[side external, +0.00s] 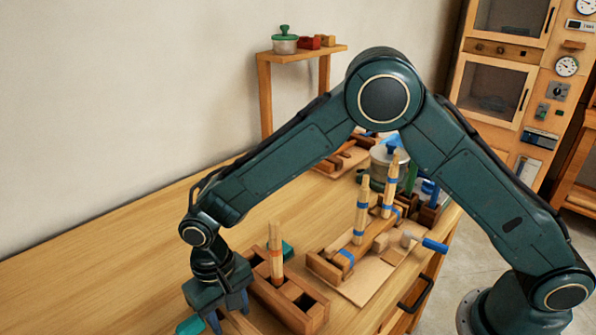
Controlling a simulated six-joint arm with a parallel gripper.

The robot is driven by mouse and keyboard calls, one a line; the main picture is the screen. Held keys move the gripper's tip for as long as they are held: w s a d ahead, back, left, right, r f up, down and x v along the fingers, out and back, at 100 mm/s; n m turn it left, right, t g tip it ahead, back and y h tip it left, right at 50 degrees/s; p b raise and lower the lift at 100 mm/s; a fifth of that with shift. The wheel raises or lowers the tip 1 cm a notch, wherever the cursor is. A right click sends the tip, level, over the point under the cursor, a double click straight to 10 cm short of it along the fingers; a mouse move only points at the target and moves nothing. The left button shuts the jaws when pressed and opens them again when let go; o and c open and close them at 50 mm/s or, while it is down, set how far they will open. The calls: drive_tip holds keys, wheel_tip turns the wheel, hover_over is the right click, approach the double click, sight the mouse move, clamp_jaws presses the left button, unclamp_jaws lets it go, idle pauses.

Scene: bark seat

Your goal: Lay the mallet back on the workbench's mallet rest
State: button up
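My gripper (229,312) points down at the front left of the workbench (110,262). Its two fingers look apart, but whether anything is between them is hidden. A teal piece (190,325) shows just left of the fingers, partly covered; I cannot tell whether it is held or part of a mallet. A small tool with a pale round head and a blue handle (434,245), mallet-like, lies near the bench's right edge. I cannot make out which fixture is the mallet rest.
A wooden block with square holes (314,311) and an upright peg (275,252) stands right beside my gripper. Further right, a wooden frame carries tall blue-banded pegs (361,208). A lidded pot (380,172) stands behind. The bench's left side is clear.

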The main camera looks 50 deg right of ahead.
idle(0.3)
wheel_tip(320, 180, up, 14)
drive_tip(key=w, duration=0.1)
drive_tip(key=shift+w, duration=0.3)
idle(0.4)
drive_tip(key=shift+f, duration=0.1)
